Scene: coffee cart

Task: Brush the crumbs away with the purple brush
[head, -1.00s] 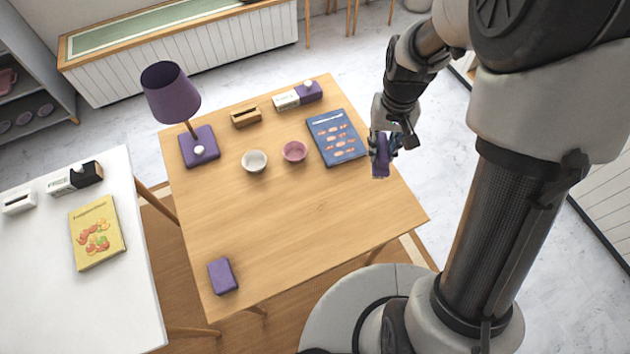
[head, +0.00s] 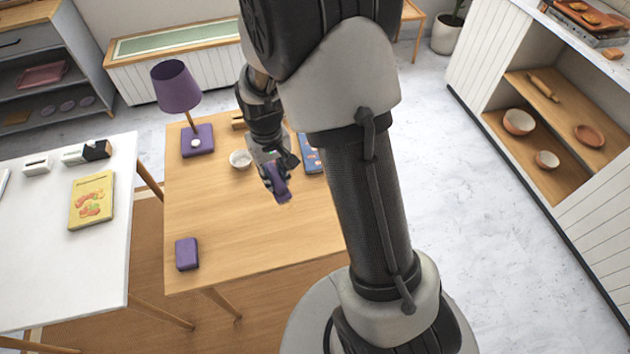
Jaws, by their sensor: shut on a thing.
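My gripper (head: 270,168) is shut on the purple brush (head: 281,188), above the wooden table (head: 240,222). No crumbs can be made out on the wood at this size; part of the table is hidden behind my arm.
A white bowl (head: 240,159) stands just left of my gripper. A blue book (head: 309,155) is partly hidden by my arm. A purple lamp (head: 177,88) stands at the back left, a purple block (head: 187,253) at the front left. The table's middle is clear.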

